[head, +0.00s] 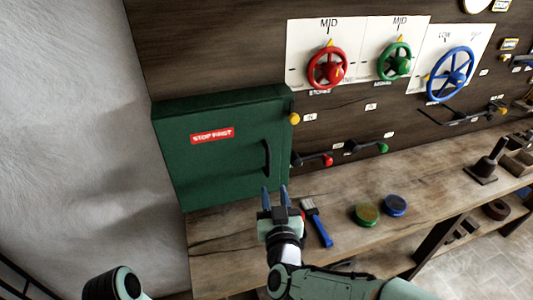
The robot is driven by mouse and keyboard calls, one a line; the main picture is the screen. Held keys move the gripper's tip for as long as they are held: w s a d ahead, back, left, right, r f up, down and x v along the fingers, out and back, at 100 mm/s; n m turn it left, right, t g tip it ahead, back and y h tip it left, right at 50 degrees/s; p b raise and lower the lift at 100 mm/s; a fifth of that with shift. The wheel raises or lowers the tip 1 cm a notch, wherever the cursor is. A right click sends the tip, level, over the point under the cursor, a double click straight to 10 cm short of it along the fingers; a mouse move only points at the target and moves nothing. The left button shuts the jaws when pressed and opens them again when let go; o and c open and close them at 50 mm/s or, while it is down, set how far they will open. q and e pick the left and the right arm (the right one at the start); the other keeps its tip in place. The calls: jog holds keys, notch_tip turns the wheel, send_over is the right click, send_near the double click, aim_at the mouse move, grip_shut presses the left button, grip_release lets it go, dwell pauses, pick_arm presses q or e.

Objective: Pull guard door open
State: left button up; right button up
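The guard door (215,160) is a dark green panel with a red "STOP FIRST" label (212,135), on the left end of the wooden wall. It looks shut. Its black upright handle (267,158) is near its right edge. My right gripper (274,190) is in front of the door's lower right part, just below the handle. Its two fingers are apart with nothing seen between them. The fingers look clear of the handle, though the exact depth is hard to tell. My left gripper is out of view.
A blue-handled brush (318,224) lies on the wooden bench (230,245) right of my gripper, with green (366,214) and blue (395,205) round tins beyond. A yellow knob (294,118) and red-tipped lever (326,160) sit right of the door. Red, green and blue handwheels are above.

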aim_at(268, 164)
jog(key=w+p, duration=0.1)
jog(key=w, duration=0.3)
jog(key=w+a, duration=0.1)
jog(key=w, duration=0.3)
jog(key=w+p, duration=0.1)
jog(key=w, duration=0.3)
jog(key=shift+w+a+p, duration=0.2)
jog(key=shift+a+p, duration=0.05)
jog(key=shift+p, duration=0.1)
grip_shut()
